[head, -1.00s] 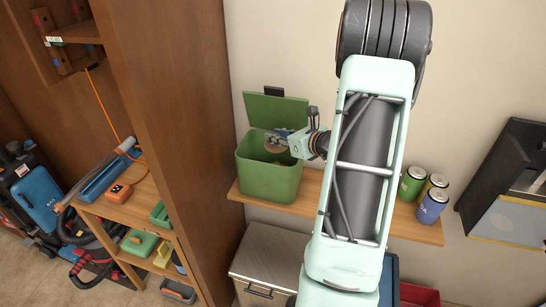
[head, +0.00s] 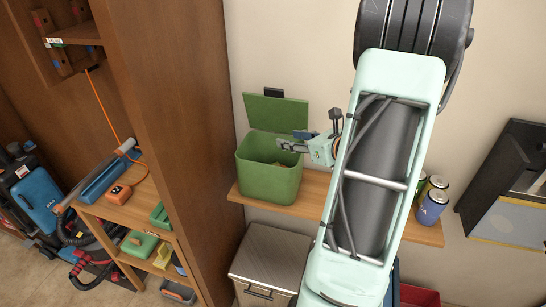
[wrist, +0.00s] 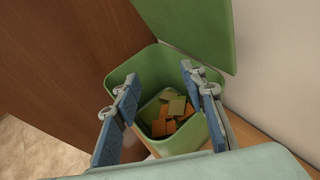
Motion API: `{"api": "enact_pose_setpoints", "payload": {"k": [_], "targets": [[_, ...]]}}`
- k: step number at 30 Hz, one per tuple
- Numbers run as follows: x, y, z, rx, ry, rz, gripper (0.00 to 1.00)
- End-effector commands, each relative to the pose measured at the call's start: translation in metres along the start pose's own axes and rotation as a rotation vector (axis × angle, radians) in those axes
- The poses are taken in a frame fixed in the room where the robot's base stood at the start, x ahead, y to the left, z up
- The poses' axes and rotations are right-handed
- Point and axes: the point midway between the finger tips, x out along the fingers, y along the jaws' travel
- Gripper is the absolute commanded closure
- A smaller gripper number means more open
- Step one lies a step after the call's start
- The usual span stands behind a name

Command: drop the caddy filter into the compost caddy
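The green compost caddy (head: 268,182) stands on the wooden shelf with its lid (head: 275,110) open against the wall. My gripper (head: 293,140) is above the caddy's right rim in the head view. In the wrist view my gripper (wrist: 160,88) has its two fingers wide apart with nothing held between them. The caddy's opening (wrist: 125,75) lies below the fingers. Orange-brown and green pieces (wrist: 172,115) lie inside the caddy. A little brown also shows inside it in the head view. I cannot tell which of the contents is the caddy filter.
Cans (head: 431,200) stand at the shelf's right end, partly behind my arm. A grey lidded bin (head: 268,262) stands below the shelf. A tall brown cabinet side (head: 170,130) is close to the caddy's left. A dark framed panel (head: 515,185) is at the right.

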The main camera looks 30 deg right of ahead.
Motion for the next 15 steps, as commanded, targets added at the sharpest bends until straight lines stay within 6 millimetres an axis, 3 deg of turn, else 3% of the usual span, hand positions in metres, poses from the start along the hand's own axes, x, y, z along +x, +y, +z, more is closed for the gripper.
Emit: {"api": "enact_pose_setpoints", "payload": {"k": [6,15], "targets": [[-0.034,0.0,0.0,0.0,0.0,-0.001,0.61],[-0.044,0.0,0.0,0.0,0.0,0.001,0.61]]}}
